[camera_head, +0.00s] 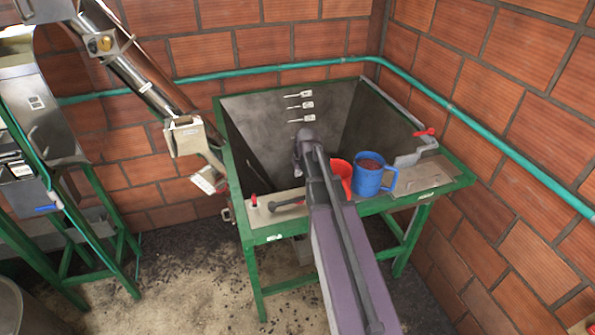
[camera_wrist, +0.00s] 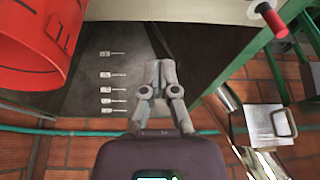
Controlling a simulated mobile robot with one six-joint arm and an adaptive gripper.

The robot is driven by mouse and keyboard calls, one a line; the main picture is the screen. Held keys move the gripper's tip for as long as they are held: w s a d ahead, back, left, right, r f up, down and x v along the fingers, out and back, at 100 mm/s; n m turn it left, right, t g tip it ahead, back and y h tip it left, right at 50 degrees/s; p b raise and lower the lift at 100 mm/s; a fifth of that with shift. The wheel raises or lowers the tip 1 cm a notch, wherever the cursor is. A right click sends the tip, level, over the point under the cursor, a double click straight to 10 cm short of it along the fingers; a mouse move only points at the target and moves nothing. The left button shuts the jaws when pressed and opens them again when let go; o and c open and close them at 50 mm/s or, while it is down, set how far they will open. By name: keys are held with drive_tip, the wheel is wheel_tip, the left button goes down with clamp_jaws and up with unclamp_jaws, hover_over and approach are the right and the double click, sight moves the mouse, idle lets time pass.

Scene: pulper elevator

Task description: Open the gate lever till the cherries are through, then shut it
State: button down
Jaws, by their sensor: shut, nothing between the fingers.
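A red-handled lever (camera_head: 253,199) stands at the front left corner of the green-framed tank (camera_head: 248,110); its red grip (camera_wrist: 268,15) shows at the top right of the wrist view. Another red handle (camera_head: 425,132) sits on the tank's right rim. I cannot tell for sure which one is the gate lever. A blue mug (camera_head: 369,179) holding dark red cherries stands on the front ledge, beside a red container (camera_head: 342,176), which fills the top left of the wrist view. My gripper (camera_wrist: 160,65) is shut and empty over the tank, apart from both handles.
A slanted metal elevator tube (camera_head: 140,70) ends in a spout left of the tank. A green pipe (camera_head: 300,65) runs along the brick walls. White level labels (camera_head: 302,105) mark the tank's back wall. A dark rod (camera_head: 286,203) lies at the front ledge's left part.

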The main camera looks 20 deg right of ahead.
sight(294, 191)
drive_tip(key=shift+s+r, duration=0.15)
drive_tip(key=shift+r, duration=0.2)
drive_tip(key=shift+w+f+m+b, duration=0.2)
drive_tip(key=shift+w+f+b, duration=0.1)
drive_tip(key=shift+f+b, duration=0.25)
drive_tip(key=shift+w+f+m+b, duration=0.2)
drive_tip(key=shift+w+f+b, duration=0.1)
drive_tip(key=shift+f, duration=0.35)
drive_tip(key=b+x, duration=1)
drive_tip(key=shift+s+f, duration=0.15)
drive_tip(key=shift+f, duration=0.1)
drive_tip(key=s, duration=0.2)
drive_tip(key=s+r+p, duration=0.1)
drive_tip(key=shift+s+r, duration=0.15)
drive_tip(key=shift+s, duration=0.35)
